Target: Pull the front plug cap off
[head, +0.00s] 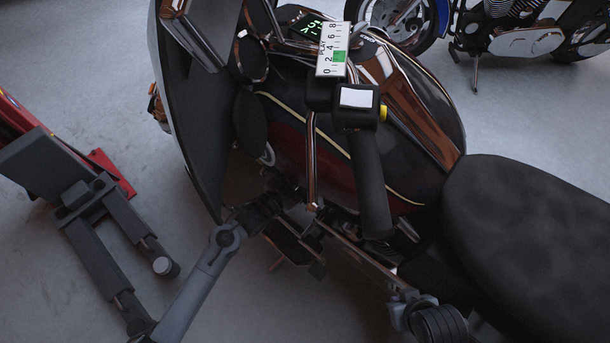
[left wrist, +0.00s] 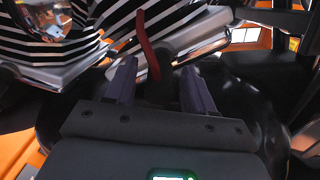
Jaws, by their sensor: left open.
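In the left wrist view my left gripper (left wrist: 158,88) is open, with one finger on each side of a red plug lead (left wrist: 147,45). The lead curves down from the engine's striped fins (left wrist: 45,45) into the dark space between the fingers. A dark shape at the lead's lower end (left wrist: 158,88) may be the plug cap; it is too dark to tell its outline or whether the fingers touch it. In the head view my left arm (head: 215,255) reaches in under the motorcycle's tank (head: 310,160), and its fingertips are hidden. I do not see my right gripper.
The handlebar grip (head: 370,185) and a white gauge marked PLAY (head: 329,50) stand above the tank. The dark fairing (head: 190,110) is to the left and the seat (head: 530,220) to the right. A red lift part (head: 110,170) stands at far left. Another motorcycle (head: 510,30) is behind.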

